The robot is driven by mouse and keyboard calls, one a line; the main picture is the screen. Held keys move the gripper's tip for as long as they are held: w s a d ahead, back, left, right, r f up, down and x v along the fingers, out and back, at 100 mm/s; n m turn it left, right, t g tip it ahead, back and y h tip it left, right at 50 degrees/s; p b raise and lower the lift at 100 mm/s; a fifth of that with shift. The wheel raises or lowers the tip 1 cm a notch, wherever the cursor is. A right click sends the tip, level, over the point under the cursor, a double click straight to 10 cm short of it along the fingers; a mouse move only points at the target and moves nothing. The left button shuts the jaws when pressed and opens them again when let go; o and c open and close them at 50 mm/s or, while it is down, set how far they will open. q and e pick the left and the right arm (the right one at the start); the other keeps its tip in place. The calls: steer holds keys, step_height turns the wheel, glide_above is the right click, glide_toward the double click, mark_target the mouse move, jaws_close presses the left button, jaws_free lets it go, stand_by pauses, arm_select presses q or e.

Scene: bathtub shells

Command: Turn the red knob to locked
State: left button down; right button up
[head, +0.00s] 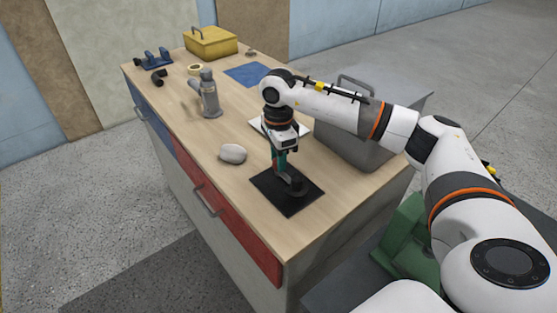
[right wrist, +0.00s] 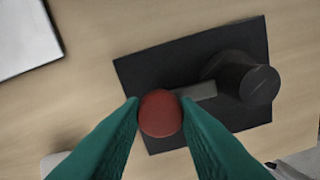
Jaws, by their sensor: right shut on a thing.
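The red knob (right wrist: 160,113) shows in the right wrist view between the green fingertips of my right gripper (right wrist: 158,108), one finger touching each side. My right gripper is shut on it. The knob is over a black plate (right wrist: 145,73), with a grey bar (right wrist: 194,91) and a black round post (right wrist: 245,80) to its right. No locked mark is readable. My left gripper is in neither view.
A pale lump (head: 232,154) lies left of the plate. A grey upright device (head: 209,97) and a blue mat (head: 247,75) are farther back. A grey box with a handle (head: 350,148) stands to the right. A yellow box (head: 210,43) is at the far end.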

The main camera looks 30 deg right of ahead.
stand_by(0.4)
steer(key=o, duration=1)
steer(key=shift+r, duration=0.1)
step_height(320, 180, up, 12)
steer(key=shift+f+b, duration=0.1)
steer(key=shift+b, duration=0.8)
